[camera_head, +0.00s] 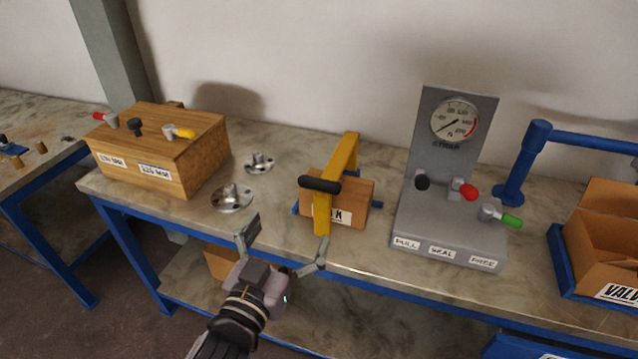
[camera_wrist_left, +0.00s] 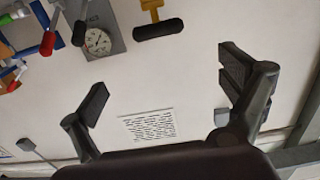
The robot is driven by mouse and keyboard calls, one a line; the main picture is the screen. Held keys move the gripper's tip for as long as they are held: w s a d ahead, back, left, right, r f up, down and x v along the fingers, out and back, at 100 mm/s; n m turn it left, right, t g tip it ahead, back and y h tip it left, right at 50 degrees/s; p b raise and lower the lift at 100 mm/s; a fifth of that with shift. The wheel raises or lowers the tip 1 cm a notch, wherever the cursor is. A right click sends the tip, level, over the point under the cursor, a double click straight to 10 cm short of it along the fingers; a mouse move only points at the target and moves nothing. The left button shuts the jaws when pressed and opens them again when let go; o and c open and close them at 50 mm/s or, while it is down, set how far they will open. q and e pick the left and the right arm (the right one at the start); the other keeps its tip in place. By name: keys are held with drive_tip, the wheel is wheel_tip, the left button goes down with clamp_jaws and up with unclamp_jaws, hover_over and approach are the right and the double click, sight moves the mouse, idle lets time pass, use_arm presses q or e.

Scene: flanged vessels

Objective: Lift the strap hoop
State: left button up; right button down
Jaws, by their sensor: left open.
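The strap hoop (camera_head: 345,158) is a yellow bar frame with a black grip (camera_head: 320,185) at its near top end. My left gripper (camera_head: 286,240) is open and empty, in front of the bench, nearer and lower left in the picture than the hoop. It also shows in the left wrist view (camera_wrist_left: 164,82), with the hoop beyond its fingers.
Two metal flanges (camera_head: 232,197) (camera_head: 259,163) lie left of the hoop. A wooden valve box (camera_head: 158,150) stands further left. A grey gauge stand (camera_head: 450,220) with levers is to the right, then a blue post (camera_head: 522,160) and a cardboard bin (camera_head: 605,240).

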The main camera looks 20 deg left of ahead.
use_arm(q)
drive_tip(key=b, duration=0.4)
approach(319, 181)
drive_tip(key=w+p, duration=0.2)
drive_tip(key=w, duration=0.7)
drive_tip(key=shift+w+d, duration=0.1)
drive_tip(key=shift+w, duration=0.65)
